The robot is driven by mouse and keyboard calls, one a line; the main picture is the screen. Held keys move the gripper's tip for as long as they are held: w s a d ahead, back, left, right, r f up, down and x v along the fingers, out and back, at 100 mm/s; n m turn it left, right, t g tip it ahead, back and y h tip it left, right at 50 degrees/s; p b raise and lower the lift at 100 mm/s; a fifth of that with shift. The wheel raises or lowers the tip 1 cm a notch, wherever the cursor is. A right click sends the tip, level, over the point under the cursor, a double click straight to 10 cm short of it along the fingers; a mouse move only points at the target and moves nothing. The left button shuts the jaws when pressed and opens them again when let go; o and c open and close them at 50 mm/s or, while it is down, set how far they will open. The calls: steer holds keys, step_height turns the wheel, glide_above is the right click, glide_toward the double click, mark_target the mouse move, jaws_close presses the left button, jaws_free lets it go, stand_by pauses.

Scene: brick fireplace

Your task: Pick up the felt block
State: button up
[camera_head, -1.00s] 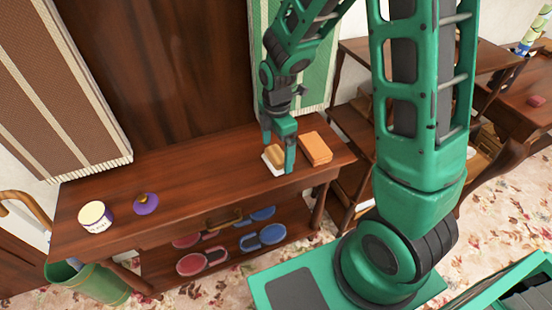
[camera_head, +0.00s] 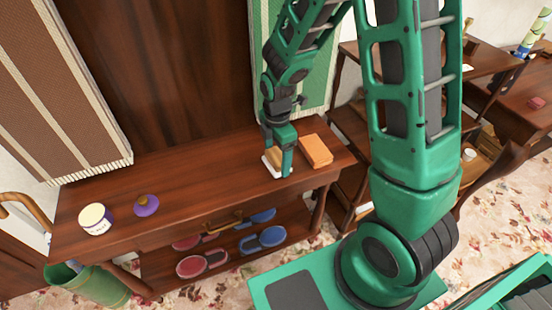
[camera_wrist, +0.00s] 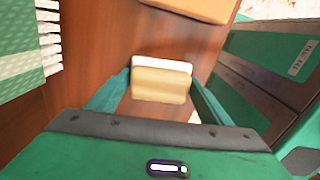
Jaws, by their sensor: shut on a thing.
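The felt block, with a tan upper part and a white lower part, is at the right half of the wooden table; it shows in the head view (camera_head: 274,157) and in the wrist view (camera_wrist: 160,86). My gripper (camera_head: 278,162) points down over it, with one finger on each side. In the wrist view my gripper (camera_wrist: 161,78) is shut on the block, the fingers at its left and right sides. The block looks to be at the tabletop; I cannot tell whether it touches it. The far finger is partly hidden in the head view.
An orange block (camera_head: 316,150) lies just right of the felt block on the table (camera_head: 190,180). A white-and-purple tub (camera_head: 95,218) and a purple item (camera_head: 146,205) stand at the left. A green striped cloth (camera_head: 319,85) hangs behind. The table's middle is clear.

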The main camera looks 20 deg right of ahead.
mark_target(277, 156)
step_height(277, 156, up, 4)
steer(key=shift+r, duration=0.2)
steer(key=s+a+r, duration=0.5)
steer(key=a+r, duration=0.1)
steer(key=a, duration=0.4)
steer(key=shift+s+r, duration=0.3)
steer(key=shift+a, duration=0.1)
